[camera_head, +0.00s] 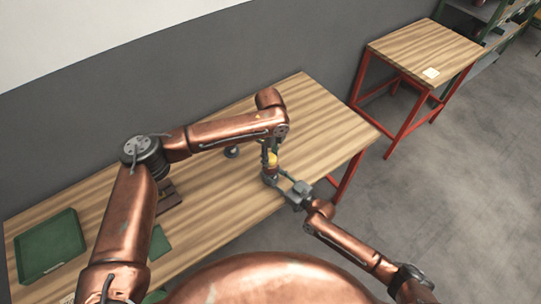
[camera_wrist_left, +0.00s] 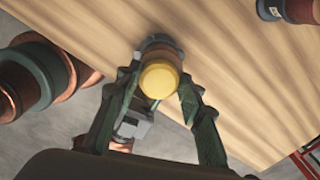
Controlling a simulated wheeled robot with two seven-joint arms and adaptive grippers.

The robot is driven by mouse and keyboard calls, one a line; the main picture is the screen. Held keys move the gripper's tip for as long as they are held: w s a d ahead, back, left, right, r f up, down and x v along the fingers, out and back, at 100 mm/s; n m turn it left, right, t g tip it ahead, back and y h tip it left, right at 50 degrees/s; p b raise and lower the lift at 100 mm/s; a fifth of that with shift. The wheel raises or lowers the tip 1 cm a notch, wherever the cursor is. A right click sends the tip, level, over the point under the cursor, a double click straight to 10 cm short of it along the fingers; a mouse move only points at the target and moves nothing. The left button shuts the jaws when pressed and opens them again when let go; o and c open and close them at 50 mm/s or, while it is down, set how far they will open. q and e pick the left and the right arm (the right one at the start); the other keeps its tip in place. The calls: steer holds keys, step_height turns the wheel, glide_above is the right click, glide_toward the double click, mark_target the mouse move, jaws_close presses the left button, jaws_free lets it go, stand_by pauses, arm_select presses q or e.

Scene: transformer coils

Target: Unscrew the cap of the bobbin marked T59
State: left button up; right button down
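A bobbin (camera_head: 270,171) with a yellow cap stands out over the near part of the wooden table, cap facing up toward my left gripper. Its marking cannot be read. My left gripper (camera_head: 269,149) is above it; in the left wrist view its two green fingers (camera_wrist_left: 160,92) are spread on either side of the yellow cap (camera_wrist_left: 160,79), with a visible gap on the right side. My right gripper (camera_head: 273,179) comes in from the lower right and appears closed around the bobbin's body; its grey part (camera_wrist_left: 131,126) shows below the cap in the left wrist view.
Another bobbin (camera_head: 232,152) stands farther back on the table (camera_head: 325,125); it shows at the wrist view's top right (camera_wrist_left: 296,9). A green tray (camera_head: 50,246), a dark brown fixture (camera_head: 168,197) and a green piece (camera_head: 158,242) lie left. A second table (camera_head: 415,50) stands apart.

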arm_select(q)
steer(key=c, duration=0.8)
steer(key=n, duration=0.5)
steer(key=shift+c, duration=0.2)
steer(key=n, duration=0.4)
steer(key=shift+r, duration=0.25)
steer(key=shift+r, duration=0.9)
steer(key=shift+r, duration=0.1)
steer(key=shift+r, duration=1.9)
arm_select(e)
steer(key=c, duration=1.3)
jaws_free()
